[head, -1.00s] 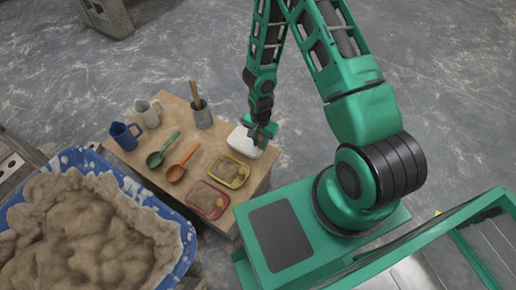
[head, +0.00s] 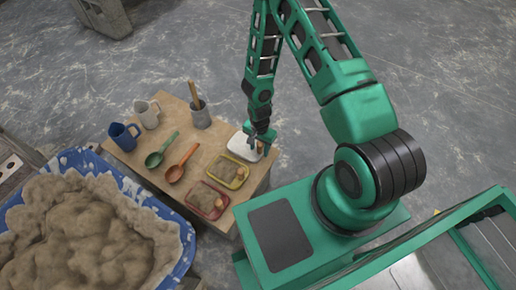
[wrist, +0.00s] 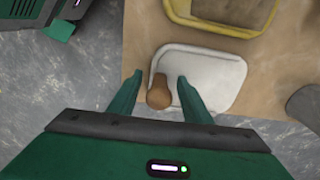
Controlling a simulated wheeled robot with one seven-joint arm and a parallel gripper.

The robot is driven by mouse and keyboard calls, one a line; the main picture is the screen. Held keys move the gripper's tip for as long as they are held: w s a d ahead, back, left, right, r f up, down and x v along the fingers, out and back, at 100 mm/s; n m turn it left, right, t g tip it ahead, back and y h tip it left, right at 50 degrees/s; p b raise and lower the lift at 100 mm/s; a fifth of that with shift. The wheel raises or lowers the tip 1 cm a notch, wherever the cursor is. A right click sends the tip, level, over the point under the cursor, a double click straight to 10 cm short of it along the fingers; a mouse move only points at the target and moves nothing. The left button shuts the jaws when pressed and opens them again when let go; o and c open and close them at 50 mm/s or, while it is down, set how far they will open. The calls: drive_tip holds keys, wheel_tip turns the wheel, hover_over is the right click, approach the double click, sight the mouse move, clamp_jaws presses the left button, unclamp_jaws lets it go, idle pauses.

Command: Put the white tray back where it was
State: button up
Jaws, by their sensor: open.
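The white tray (head: 238,146) lies flat on the wooden table near its right edge, beyond the yellow tray. In the wrist view the white tray (wrist: 205,75) looks empty, with a brown wooden knob (wrist: 159,92) at its near left corner. My gripper (head: 262,148) is low over that corner. In the wrist view my gripper (wrist: 158,80) is open, with one finger on each side of the knob and small gaps showing. The far side of the knob's foot is hard to make out.
The yellow tray (head: 217,174) and red tray (head: 194,207) stand in line on the near side. A grey pot (head: 202,118), green spoon (head: 154,160), orange spoon (head: 175,173), blue jug (head: 124,136) and white jug (head: 148,114) share the table (head: 178,140). A blue tub (head: 180,222) of mortar stands left.

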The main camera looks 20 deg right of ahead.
drive_tip(key=shift+r, duration=0.1)
wheel_tip(320, 180, up, 12)
drive_tip(key=shift+f, duration=0.1)
drive_tip(key=shift+w+d+r, duration=0.15)
drive_tip(key=shift+d+r, duration=0.05)
drive_tip(key=shift+r, duration=0.15)
drive_tip(key=s+d+r+n+h, duration=0.1)
drive_tip(key=s+d+r, duration=0.1)
drive_tip(key=d+r, duration=0.7)
drive_tip(key=s+d+r+n+h, duration=0.15)
drive_tip(key=d+r, duration=0.35)
drive_tip(key=r, duration=0.8)
drive_tip(key=s+d+r+n+y, duration=0.1)
drive_tip(key=s+d+r+y, duration=0.1)
drive_tip(key=s+r, duration=1.4)
drive_tip(key=s, duration=0.4)
drive_tip(key=shift+d+n+y, duration=0.25)
drive_tip(key=shift+n+y, duration=0.1)
